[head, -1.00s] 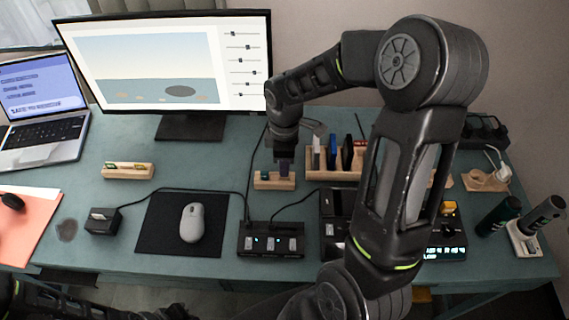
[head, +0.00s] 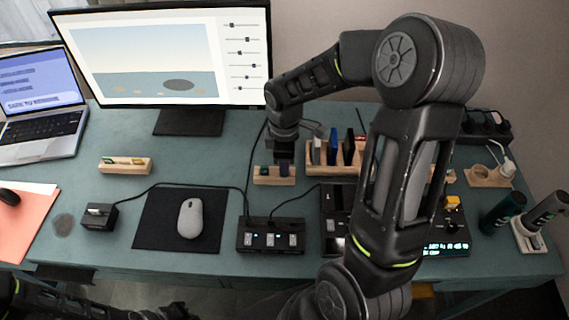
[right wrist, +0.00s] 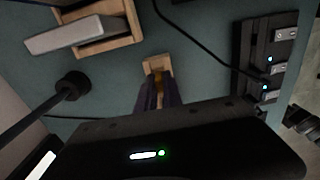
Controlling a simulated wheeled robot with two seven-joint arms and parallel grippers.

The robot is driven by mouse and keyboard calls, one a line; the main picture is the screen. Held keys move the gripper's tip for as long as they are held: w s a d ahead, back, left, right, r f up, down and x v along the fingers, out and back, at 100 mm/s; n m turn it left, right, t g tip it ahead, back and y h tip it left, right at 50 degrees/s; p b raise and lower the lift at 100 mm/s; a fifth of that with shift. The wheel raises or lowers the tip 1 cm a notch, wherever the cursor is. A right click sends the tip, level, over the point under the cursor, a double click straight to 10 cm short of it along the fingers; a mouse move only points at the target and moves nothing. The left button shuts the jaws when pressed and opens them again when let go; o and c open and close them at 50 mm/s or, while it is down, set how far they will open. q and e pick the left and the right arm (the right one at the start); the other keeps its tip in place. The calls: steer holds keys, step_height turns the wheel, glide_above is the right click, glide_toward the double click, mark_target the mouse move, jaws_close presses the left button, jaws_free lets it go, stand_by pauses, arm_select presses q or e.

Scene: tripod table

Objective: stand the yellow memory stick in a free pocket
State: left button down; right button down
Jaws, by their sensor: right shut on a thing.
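My right gripper (head: 284,172) is shut, with its fingertips at the right part of a small wooden block (head: 260,180). In the right wrist view the dark purple fingers (right wrist: 159,92) close around a yellow-orange piece, the yellow memory stick (right wrist: 158,80), mostly hidden between them. The wooden block (right wrist: 157,62) lies directly beyond the tips there. Whether the stick's lower end is inside a pocket cannot be told. A small green piece shows at the block's left in the head view. My left gripper is not in view.
A longer wooden rack (head: 318,171) with upright slabs stands just right of the gripper. A black hub (head: 270,235) with a cable lies in front. Another wooden holder (head: 126,166) with small coloured pieces sits left. The mouse (head: 190,218) is on a black mat (head: 155,230).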

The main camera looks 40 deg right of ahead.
steer(key=shift+f, duration=0.15)
steer(key=c, duration=1.4)
jaws_free()
step_height(320, 180, up, 8)
steer(key=shift+f, duration=0.1)
